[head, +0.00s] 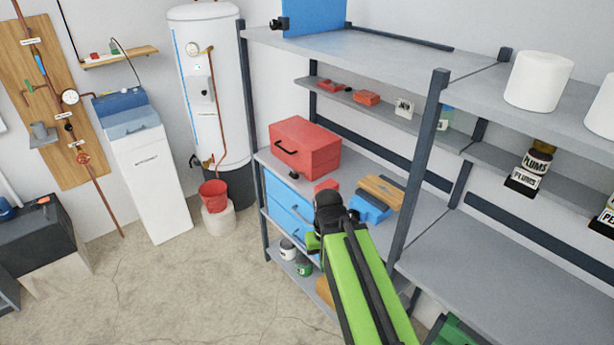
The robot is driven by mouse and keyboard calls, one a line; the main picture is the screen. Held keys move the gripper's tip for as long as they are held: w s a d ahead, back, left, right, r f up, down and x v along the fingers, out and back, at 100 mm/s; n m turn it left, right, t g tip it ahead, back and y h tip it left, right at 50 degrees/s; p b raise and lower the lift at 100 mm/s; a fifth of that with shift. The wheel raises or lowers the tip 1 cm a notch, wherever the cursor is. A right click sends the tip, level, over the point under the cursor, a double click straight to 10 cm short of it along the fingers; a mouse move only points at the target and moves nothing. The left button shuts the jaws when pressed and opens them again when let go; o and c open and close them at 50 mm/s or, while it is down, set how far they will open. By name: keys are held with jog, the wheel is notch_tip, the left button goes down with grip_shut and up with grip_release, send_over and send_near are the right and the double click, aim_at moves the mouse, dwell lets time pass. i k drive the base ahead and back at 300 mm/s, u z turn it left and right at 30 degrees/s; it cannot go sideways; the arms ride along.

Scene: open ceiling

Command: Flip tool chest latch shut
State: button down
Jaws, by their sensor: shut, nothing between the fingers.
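A red chest (308,150) sits on the middle shelf, with a dark handle (287,147) on its front face. No latch can be made out clearly on it at this size. Below the shelf is a blue drawer unit (288,207) with drawer pulls. My gripper (325,200) is shut and empty, at the end of my green arm. In the picture it is below and right of the red chest, apart from it. It hides part of the shelf and the drawer unit's right side.
A small red object (326,185) shows just behind my gripper. A blue object with a wooden top (372,205) is to its right. A dark shelf post (418,170) stands further right. Concrete floor (190,280) is clear at left.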

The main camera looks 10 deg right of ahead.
aim_at(294, 175)
jog(key=u, duration=0.05)
jog(key=i, duration=1)
jog(key=z, duration=0.05)
